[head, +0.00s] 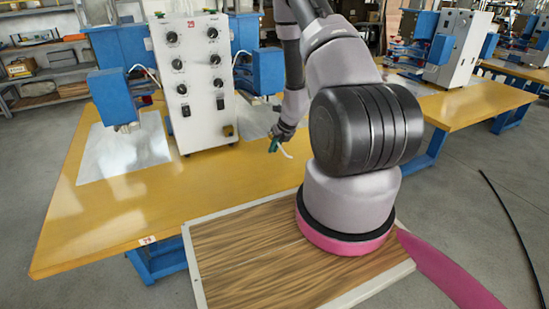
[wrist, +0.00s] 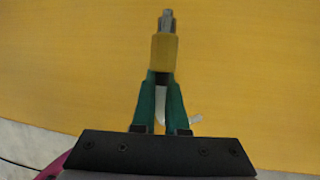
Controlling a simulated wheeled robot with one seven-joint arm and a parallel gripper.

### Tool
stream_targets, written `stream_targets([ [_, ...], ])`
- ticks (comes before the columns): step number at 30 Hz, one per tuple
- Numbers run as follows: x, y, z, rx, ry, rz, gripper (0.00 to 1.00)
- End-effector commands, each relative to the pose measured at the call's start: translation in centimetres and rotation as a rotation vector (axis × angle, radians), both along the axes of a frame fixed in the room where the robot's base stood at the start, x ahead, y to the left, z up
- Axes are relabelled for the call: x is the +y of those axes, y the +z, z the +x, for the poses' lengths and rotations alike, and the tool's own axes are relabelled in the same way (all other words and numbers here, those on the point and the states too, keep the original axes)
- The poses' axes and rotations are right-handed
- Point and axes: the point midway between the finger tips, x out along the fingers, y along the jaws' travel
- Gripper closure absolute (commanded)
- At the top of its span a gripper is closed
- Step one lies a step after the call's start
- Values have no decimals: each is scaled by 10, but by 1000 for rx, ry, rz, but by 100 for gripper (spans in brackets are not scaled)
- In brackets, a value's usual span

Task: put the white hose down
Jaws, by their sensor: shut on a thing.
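My gripper (head: 274,146) is above the yellow table (head: 190,205), just right of the white control box. Its green fingers show in the wrist view (wrist: 162,85), close together at their tips. The white hose (head: 286,152) sticks out at the fingers as a short, thin, curved piece.
The white control box (head: 190,85) stands on the table, with blue presses (head: 122,97) beside it. A pale sheet (head: 100,155) lies at the left. The table's front is clear. A black cable (head: 515,225) lies on the floor at the right.

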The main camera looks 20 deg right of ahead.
Motion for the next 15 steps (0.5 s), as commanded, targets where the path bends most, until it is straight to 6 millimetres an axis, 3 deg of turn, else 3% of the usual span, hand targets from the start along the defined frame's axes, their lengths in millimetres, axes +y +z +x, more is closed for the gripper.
stream_targets([
  [7,0,-36,-1,2,0,0,100],
  [15,0,-41,0,-1,0,0,100],
])
